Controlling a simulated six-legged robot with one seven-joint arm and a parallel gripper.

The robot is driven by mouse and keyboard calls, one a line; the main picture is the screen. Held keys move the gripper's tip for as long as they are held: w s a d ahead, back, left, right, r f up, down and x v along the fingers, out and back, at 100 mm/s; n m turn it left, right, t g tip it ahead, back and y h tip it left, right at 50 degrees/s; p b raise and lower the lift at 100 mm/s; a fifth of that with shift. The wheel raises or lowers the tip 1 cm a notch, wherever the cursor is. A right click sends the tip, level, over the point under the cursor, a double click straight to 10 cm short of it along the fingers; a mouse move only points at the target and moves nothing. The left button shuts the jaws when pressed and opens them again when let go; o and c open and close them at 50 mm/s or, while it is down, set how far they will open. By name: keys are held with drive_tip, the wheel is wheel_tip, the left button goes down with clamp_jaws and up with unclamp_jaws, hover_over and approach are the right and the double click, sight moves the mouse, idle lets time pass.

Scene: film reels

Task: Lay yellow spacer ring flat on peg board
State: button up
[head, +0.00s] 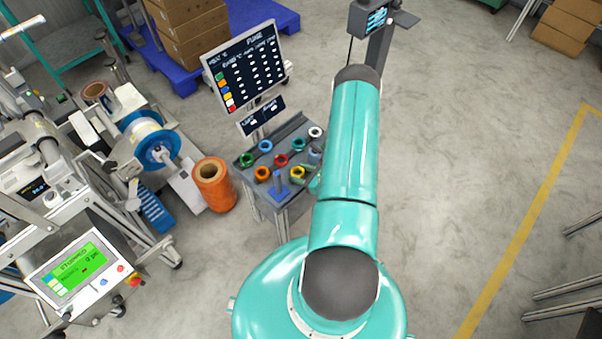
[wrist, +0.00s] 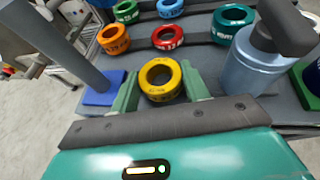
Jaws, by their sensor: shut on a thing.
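The yellow spacer ring (wrist: 160,93) sits between the two green fingers of my gripper (wrist: 161,84) in the wrist view, with its open hole facing up. My gripper is shut on it. Whether the ring touches the grey surface below is hard to tell. In the head view the yellow ring (head: 297,173) shows at the front of the grey bench, partly beside my arm. A blue square base (wrist: 102,97) with an upright grey-blue post (wrist: 68,45) stands left of my gripper; the blue base also shows in the head view (head: 279,189).
Orange (wrist: 114,40), green (wrist: 126,11), red (wrist: 168,37) and teal (wrist: 233,22) rings lie behind the yellow one on the grey bench (head: 245,158). A grey-blue cylinder (wrist: 250,65) with a dark top stands close right of my gripper. A sign board (head: 246,66) rises behind the bench.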

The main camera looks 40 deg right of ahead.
drive_tip(key=shift+f, duration=0.15)
drive_tip(key=o, duration=1)
